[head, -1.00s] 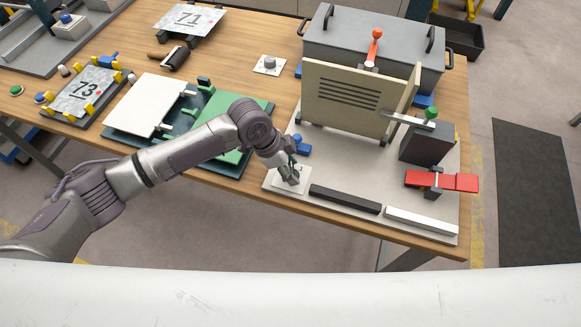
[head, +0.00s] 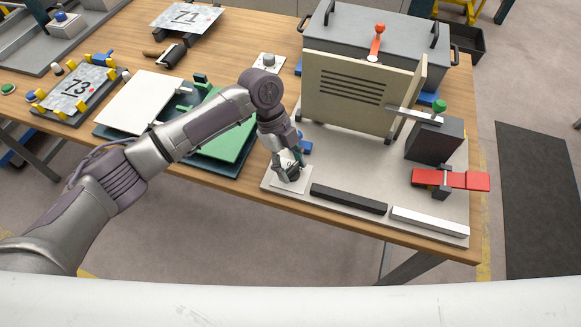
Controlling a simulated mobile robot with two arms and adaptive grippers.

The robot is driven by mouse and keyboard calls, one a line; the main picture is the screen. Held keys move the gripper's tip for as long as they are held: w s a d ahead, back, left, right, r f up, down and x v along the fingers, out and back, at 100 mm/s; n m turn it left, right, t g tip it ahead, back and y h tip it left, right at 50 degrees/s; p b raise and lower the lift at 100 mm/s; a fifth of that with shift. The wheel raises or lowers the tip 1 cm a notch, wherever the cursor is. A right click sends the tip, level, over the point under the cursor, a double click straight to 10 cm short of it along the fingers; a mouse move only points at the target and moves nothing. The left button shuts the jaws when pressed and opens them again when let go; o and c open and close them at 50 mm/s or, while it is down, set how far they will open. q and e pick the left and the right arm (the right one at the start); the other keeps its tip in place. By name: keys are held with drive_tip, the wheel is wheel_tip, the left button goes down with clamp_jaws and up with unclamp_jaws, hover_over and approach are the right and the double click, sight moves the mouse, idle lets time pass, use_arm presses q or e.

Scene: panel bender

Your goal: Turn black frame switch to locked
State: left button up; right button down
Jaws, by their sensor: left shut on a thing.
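The switch is a dark knob on a pale square plate (head: 289,183) at the front left corner of the grey fixture board. A small dark mark shows on the plate; any lettering is too small to read. My left gripper (head: 290,175) points down over the plate, shut on the switch knob. Its fingers hide most of the knob, so I cannot tell which position it is turned to. My right gripper is not in view.
A black bar (head: 348,199) and a white bar (head: 430,221) lie right of the plate. Behind stand a beige louvred panel (head: 350,95), a blue part (head: 305,146) and a red-handled clamp (head: 450,180). A green board (head: 228,130) lies to the left.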

use_arm(q)
drive_tip(key=shift+w+m, duration=0.1)
drive_tip(key=shift+m, duration=0.4)
drive_tip(key=shift+r+b, duration=0.1)
drive_tip(key=shift+b, duration=0.2)
drive_tip(key=o, duration=1.2)
drive_tip(key=shift+y, duration=0.3)
drive_tip(key=shift+c, duration=0.2)
drive_tip(key=v, duration=1.2)
drive_tip(key=shift+w, duration=0.15)
